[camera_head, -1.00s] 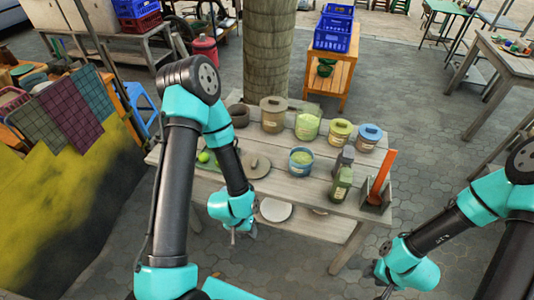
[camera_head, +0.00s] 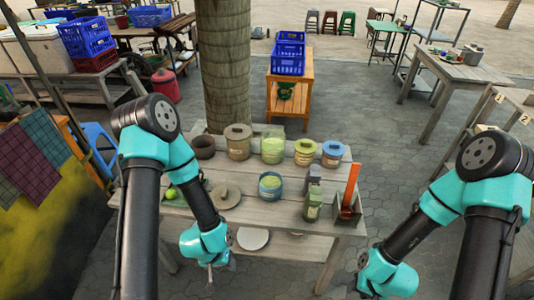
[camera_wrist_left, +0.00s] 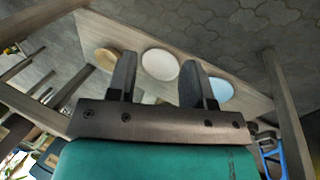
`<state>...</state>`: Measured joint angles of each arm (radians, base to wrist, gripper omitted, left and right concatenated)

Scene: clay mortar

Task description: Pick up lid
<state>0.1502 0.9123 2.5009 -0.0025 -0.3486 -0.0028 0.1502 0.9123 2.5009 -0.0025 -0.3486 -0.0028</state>
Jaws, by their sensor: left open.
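A brown round lid with a knob (camera_head: 225,196) lies flat on the wooden table (camera_head: 258,213), left of an open blue pot with green contents (camera_head: 270,186). My left gripper (camera_head: 210,274) hangs in front of the table's near edge, below and apart from the lid. In the left wrist view the left gripper (camera_wrist_left: 158,82) is open with nothing between its fingers. The lid on the tabletop cannot be made out in that view. My right gripper (camera_head: 370,294) is at the bottom edge, right of the table, with its fingers too small to judge.
Lidded tan (camera_head: 238,142), yellow (camera_head: 305,152) and blue (camera_head: 332,153) pots stand along the back. A green bottle (camera_head: 313,205) and a holder with an orange upright piece (camera_head: 350,190) stand at right. Plates, one white (camera_wrist_left: 160,64), lie on the lower shelf.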

